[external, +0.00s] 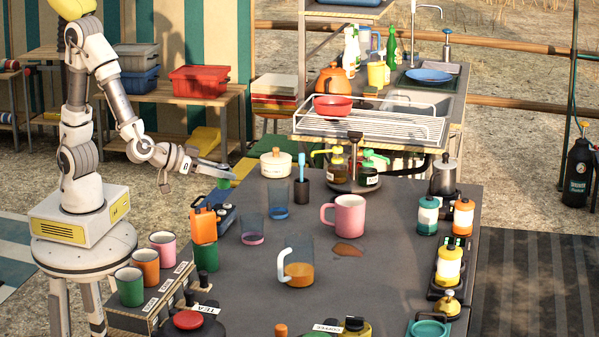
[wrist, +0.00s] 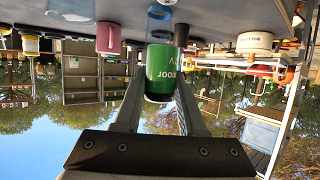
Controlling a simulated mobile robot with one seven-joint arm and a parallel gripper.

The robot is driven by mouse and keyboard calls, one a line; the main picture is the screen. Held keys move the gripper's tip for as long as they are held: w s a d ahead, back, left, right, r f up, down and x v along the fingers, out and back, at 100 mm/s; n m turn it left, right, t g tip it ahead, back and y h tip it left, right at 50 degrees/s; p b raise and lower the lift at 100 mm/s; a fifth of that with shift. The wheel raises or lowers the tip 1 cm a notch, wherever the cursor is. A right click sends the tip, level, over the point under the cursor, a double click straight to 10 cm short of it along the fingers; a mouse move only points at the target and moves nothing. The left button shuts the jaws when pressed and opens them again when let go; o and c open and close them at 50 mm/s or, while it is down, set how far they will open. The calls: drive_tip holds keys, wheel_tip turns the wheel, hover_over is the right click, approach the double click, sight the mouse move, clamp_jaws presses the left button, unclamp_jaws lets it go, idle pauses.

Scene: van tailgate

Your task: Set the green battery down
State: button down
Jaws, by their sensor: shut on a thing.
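The green battery (wrist: 160,72) is a green cylinder with white lettering and a dark end. It sits between the two fingers of my gripper (wrist: 158,100) in the wrist view, which shows the scene upside down. In the external view my gripper (external: 222,172) is at the far left edge of the dark table (external: 370,285), shut on the battery. Only a small green part of the battery (external: 224,183) shows there, near the blue device. I cannot tell whether the battery touches anything below it.
A blue device (external: 222,217) and an orange canister (external: 203,220) stand close by. A brown spill (external: 348,250) lies beyond the jug.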

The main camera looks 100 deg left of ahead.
drive_tip(key=w+a+f+b, duration=0.1)
drive_tip(key=a, duration=0.1)
drive_tip(key=a+f+b, duration=0.1)
drive_tip(key=a+f, duration=0.1)
drive_tip(key=a, duration=0.1)
drive_tip(key=w+a+f+b, duration=0.1)
drive_tip(key=a+f+b, duration=0.1)
drive_tip(key=a, duration=0.1)
drive_tip(key=shift+w+a+f, duration=0.25)
drive_tip(key=shift+w, duration=0.05)
drive_tip(key=shift+f+b, duration=1.25)
drive_tip(key=shift+f, duration=0.65)
drive_tip(key=shift+f, duration=0.25)
drive_tip(key=shift+c, duration=2.4)
unclamp_jaws()
drive_tip(key=shift+r, duration=0.1)
